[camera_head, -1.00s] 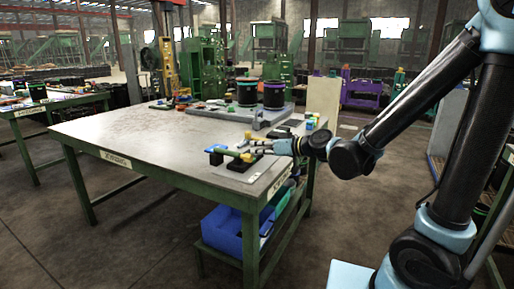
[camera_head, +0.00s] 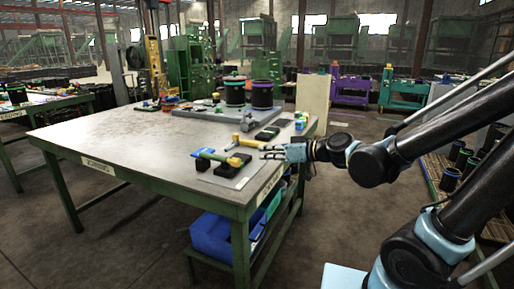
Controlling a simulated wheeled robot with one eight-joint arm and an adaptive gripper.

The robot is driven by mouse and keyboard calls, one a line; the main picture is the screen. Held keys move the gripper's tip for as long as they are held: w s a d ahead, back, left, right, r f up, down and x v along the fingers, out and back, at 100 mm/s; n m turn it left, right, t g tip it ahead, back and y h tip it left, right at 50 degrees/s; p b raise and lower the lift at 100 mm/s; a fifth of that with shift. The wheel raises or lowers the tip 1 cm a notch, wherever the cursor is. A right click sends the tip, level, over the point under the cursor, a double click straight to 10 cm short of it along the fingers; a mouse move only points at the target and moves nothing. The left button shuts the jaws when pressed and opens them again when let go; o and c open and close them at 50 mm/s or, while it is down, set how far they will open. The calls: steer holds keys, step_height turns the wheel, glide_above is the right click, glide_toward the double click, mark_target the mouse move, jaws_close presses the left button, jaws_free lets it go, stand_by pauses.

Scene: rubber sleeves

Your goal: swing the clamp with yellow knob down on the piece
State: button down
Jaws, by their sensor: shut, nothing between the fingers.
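The clamp is a small fixture on the near right part of the table. Its green bar (camera_head: 216,157) lies about level, with a blue part (camera_head: 203,152) at its left end. The yellow knob (camera_head: 235,161) is at the bar's right end, above a black block (camera_head: 231,169). The piece itself is too small to make out clearly. My gripper (camera_head: 265,152) is just right of the yellow knob, shut and empty, reaching in from the right. A small gap seems to show between fingertips and knob; contact is hard to judge.
A yellow-handled item (camera_head: 249,141) lies just behind the clamp. A black tray (camera_head: 267,133) and small coloured blocks (camera_head: 301,120) are farther back. The left of the table (camera_head: 110,138) is clear.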

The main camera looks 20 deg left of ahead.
steer(key=shift+s+d+f, duration=0.1)
steer(key=shift+d+f, duration=0.1)
steer(key=shift+d, duration=0.3)
steer(key=shift+s+d+f, duration=0.1)
steer(key=shift+d+f, duration=0.05)
steer(key=shift+d, duration=0.35)
steer(key=w+d+f+m+t+h, duration=0.1)
steer(key=w+d+f+m+h, duration=0.25)
steer(key=d, duration=0.65)
steer(key=w+d+f+m+h, duration=0.15)
steer(key=d+f+h, duration=0.35)
steer(key=d, duration=0.5)
steer(key=s+d+f+m+h, duration=0.2)
steer(key=d, duration=0.5)
steer(key=s+d+f+m+g+h, duration=0.1)
steer(key=s+d+m+h, duration=0.1)
steer(key=d, duration=0.5)
steer(key=s+d+f+m+g+h, duration=0.1)
steer(key=s+d+f+m+h, duration=0.1)
steer(key=d, duration=0.5)
steer(key=shift+s+d+f+m, duration=0.2)
steer(key=shift+s+f+m, duration=0.15)
steer(key=shift+s+m, duration=0.5)
